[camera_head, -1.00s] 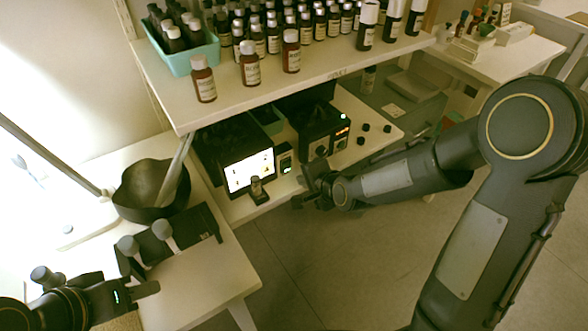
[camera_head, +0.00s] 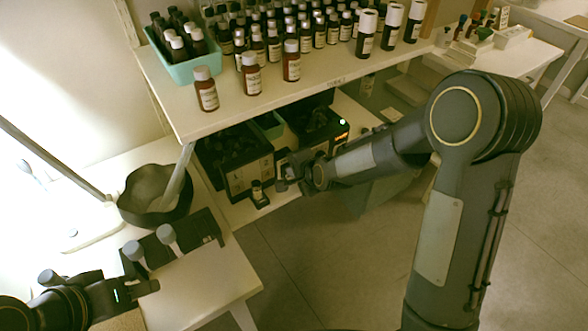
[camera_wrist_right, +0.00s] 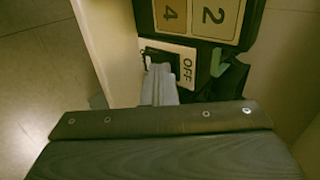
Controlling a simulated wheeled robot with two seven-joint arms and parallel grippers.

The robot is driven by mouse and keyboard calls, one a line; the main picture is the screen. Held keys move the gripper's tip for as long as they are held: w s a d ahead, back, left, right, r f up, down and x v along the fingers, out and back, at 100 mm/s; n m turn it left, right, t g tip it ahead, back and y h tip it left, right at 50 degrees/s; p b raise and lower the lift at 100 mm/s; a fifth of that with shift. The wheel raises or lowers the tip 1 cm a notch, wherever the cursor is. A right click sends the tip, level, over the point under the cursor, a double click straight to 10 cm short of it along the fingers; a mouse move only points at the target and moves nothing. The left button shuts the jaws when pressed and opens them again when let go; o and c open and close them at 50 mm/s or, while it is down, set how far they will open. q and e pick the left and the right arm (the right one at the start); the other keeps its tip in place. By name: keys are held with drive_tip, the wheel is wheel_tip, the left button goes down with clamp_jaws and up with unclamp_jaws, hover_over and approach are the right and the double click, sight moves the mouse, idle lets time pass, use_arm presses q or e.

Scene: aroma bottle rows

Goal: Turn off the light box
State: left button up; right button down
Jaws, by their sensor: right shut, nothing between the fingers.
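The light box (camera_head: 249,176) stands under the shelf in the head view, and its front panel is dark, with no glow. In the right wrist view its panel (camera_wrist_right: 207,18) carries the numbers 4 and 2. A switch plate (camera_wrist_right: 187,66) marked OFF sits beside that panel. My right gripper (camera_head: 284,172) is at the right side of the light box. In the right wrist view its shut, empty fingers (camera_wrist_right: 160,85) are at the switch, partly covering it. My left gripper (camera_head: 150,287) is low at the left, away from the light box; its opening is unclear.
The shelf (camera_head: 240,112) above holds many bottles. A dark bowl (camera_head: 155,193) stands left. Open floor lies in front.

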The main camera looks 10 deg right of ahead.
use_arm(q)
drive_tip(key=shift+f, duration=0.1)
drive_tip(key=shift+r+p, duration=0.45)
drive_tip(key=shift+p, duration=0.05)
use_arm(e)
drive_tip(key=shift+r, duration=0.75)
use_arm(q)
drive_tip(key=shift+f, duration=0.1)
